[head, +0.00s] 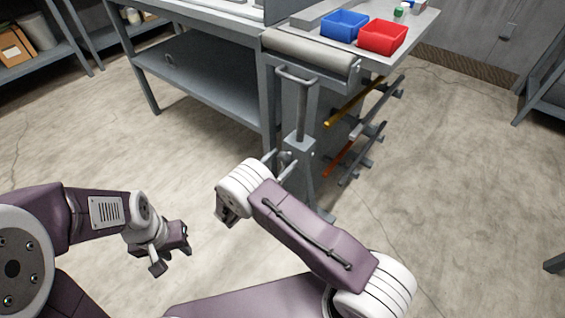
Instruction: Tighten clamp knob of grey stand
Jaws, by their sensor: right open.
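The grey stand (302,118) stands upright beside the workbench, with a horizontal roller bar at its top, a collar block partway up its post and splayed legs on the floor. My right gripper (280,162) is open at the left side of the post, just below the collar. The clamp knob is small and largely hidden around the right gripper's fingers; I cannot tell whether they touch it. My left gripper (172,261) is open and empty, low over the floor to the left, well away from the stand.
The workbench (205,85) stands behind the stand. A blue bin (345,25) and a red bin (382,37) sit on a grey top beside a large roller (310,52). A rack with yellow and orange bars (340,158) is right of the stand. Floor at left is clear.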

